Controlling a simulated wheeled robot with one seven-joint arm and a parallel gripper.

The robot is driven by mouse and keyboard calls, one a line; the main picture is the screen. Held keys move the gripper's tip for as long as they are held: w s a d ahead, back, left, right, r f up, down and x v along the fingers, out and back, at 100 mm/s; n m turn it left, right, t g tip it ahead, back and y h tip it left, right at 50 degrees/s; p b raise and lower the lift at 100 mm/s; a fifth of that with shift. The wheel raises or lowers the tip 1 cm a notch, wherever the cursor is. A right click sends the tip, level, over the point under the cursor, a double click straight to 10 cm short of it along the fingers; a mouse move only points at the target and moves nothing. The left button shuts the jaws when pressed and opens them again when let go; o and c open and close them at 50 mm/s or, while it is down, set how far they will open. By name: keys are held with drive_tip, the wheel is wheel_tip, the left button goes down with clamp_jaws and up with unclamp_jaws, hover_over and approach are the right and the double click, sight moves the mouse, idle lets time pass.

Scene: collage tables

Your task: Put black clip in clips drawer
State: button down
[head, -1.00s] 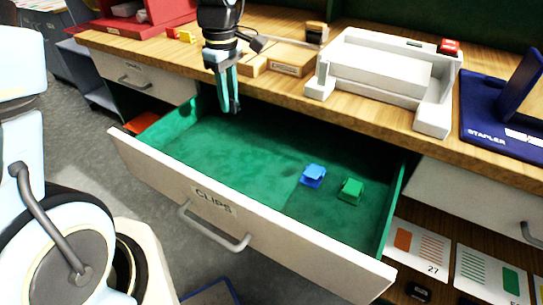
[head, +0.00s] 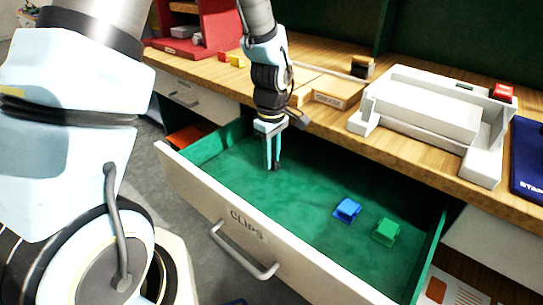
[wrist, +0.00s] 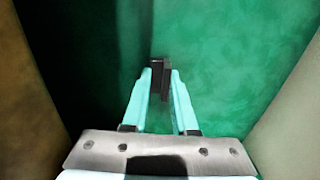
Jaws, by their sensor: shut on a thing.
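The clips drawer (head: 228,238) is pulled open, with a green lining and a CLIPS label on its front. My gripper (head: 273,165) points down inside the drawer's left part, near its floor. In the wrist view my gripper (wrist: 160,85) is shut on the black clip (wrist: 160,78), which shows as a dark piece between the fingertips. In the head view the clip is a small dark spot at the fingertips. I cannot tell whether the clip touches the drawer floor.
A blue clip (head: 347,209) and a green clip (head: 385,231) lie on the drawer floor to the right. The wooden tabletop (head: 325,118) overhangs the drawer's back and holds a white device (head: 425,105) and a red holder (head: 205,42). The drawer floor between is clear.

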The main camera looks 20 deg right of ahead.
drive_tip(key=shift+f, duration=0.15)
drive_tip(key=c, duration=0.7)
unclamp_jaws()
wheel_tip(320, 180, up, 12)
drive_tip(key=shift+r, duration=0.2)
drive_tip(key=a+r+m+p, duration=0.1)
drive_tip(key=a+m+p, duration=0.1)
drive_tip(key=a, duration=1.1)
drive_tip(key=a+r+m+t+p, duration=0.1)
drive_tip(key=a+m, duration=0.4)
drive_tip(key=a, duration=0.9)
drive_tip(key=shift+a+r+t+p, duration=0.15)
drive_tip(key=shift+r+t+p, duration=0.15)
drive_tip(key=shift+r+p, duration=0.35)
